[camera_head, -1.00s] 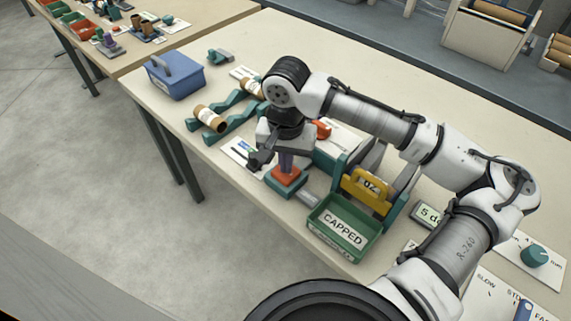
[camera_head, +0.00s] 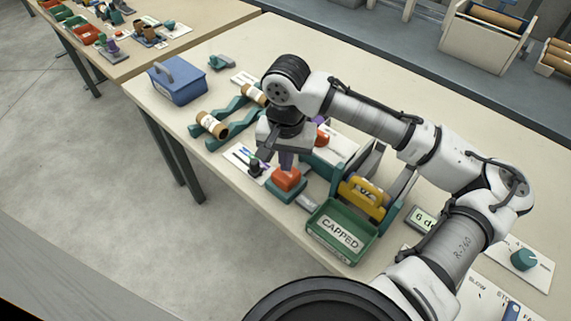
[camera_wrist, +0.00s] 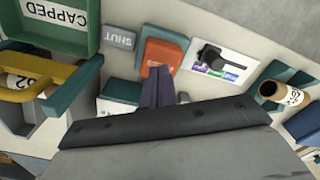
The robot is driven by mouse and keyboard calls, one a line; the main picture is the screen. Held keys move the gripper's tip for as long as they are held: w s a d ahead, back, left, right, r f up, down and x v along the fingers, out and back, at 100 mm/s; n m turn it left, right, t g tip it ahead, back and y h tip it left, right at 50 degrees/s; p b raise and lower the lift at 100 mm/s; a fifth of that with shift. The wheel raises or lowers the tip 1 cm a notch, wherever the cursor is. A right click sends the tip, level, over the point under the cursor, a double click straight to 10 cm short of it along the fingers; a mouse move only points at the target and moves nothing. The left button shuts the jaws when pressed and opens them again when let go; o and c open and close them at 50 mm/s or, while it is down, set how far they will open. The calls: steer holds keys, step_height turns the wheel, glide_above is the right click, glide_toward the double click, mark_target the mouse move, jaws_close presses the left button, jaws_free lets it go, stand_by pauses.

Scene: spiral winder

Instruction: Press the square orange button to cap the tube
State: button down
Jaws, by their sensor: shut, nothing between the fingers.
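The square orange button (camera_head: 286,180) sits on a teal base near the table's front edge. It also shows in the wrist view (camera_wrist: 163,56). My gripper (camera_head: 287,165) is shut and empty, its purple fingers pointing down at the button's top. In the wrist view the fingertips (camera_wrist: 164,69) overlap the button's near part; I cannot tell whether they touch it. A labelled tube (camera_wrist: 20,83) lies within the yellow clamp (camera_head: 362,196) of the teal machine to the right. Its ends are mostly hidden.
An empty-looking green tray (camera_head: 345,247) marked CAPPED stands right of the button. A black lever (camera_head: 255,167) on a white panel is close on the left. Brown tubes (camera_head: 212,124) rest on teal rails behind. A blue box (camera_head: 178,83) stands at the far left.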

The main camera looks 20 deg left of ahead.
steer(key=shift+r+p, duration=1.9)
steer(key=shift+r, duration=0.4)
steer(key=shift+f, duration=0.1)
